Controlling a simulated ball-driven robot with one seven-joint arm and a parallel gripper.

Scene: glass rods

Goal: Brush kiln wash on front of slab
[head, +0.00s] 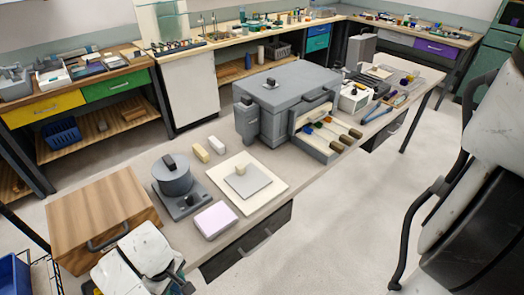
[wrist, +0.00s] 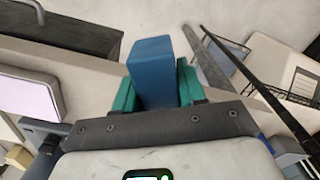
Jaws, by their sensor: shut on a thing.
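My gripper (wrist: 157,85) is shut on a blue block-shaped thing (wrist: 152,62), held between teal fingers. I cannot tell whether it is a brush. In the head view my gripper (head: 182,284) shows only partly at the bottom left, beside the table's front edge, with the blue thing hidden. A flat grey square (head: 251,188), which may be the slab, lies on a cream board (head: 272,177) on the table, apart from my gripper. A small cream block (head: 240,169) rests on the square. I cannot pick out kiln wash.
A lilac-topped pad (head: 214,220) lies near the table's front edge, with a grey lidded pot (head: 172,178) behind it. A wooden box (head: 98,215) stands left, a grey kiln (head: 285,95) farther back. A wire rack (wrist: 290,68) stands right in the wrist view. Front floor is open.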

